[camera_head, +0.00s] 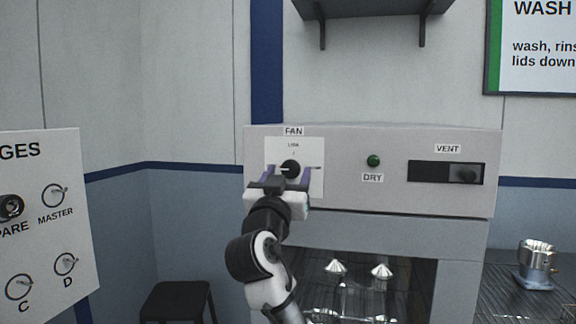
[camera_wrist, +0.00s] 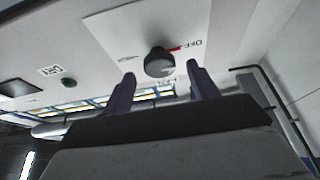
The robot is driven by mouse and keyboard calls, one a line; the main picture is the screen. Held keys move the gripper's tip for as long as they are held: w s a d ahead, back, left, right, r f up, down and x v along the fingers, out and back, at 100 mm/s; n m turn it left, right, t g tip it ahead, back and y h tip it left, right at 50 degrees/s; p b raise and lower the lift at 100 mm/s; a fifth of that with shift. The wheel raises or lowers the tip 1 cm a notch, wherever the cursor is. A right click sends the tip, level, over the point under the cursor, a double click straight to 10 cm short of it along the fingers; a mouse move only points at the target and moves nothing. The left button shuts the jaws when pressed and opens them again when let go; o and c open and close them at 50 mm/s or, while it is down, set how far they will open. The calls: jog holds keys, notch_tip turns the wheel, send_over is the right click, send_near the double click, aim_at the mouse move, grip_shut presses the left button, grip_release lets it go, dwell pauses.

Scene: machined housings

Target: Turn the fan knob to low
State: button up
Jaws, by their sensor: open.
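The round black fan knob (camera_head: 291,167) sits on a white plate (camera_head: 312,188) under the FAN label. It also shows in the wrist view (camera_wrist: 159,62), with a red mark on its right side towards the printed word OFF. Whether the red mark is on the knob or the plate I cannot tell. My gripper (camera_head: 287,171) is open in front of the plate, with one purple finger on each side of the knob. In the wrist view the fingertips (camera_wrist: 161,71) stand apart, with gaps to the knob. The LOW lettering is too small to read surely.
The same grey panel carries a green DRY button (camera_head: 373,161) and a black VENT slider (camera_head: 446,173). An open bay with metal cones (camera_head: 381,271) lies below. A metal cup (camera_head: 537,265) stands on the right counter, a dark stool (camera_head: 178,300) at lower left.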

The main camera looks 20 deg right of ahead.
jog(key=shift+w+d+r, duration=0.2)
jog(key=shift+w+d, duration=0.1)
jog(key=shift+w, duration=0.2)
jog(key=c, duration=1)
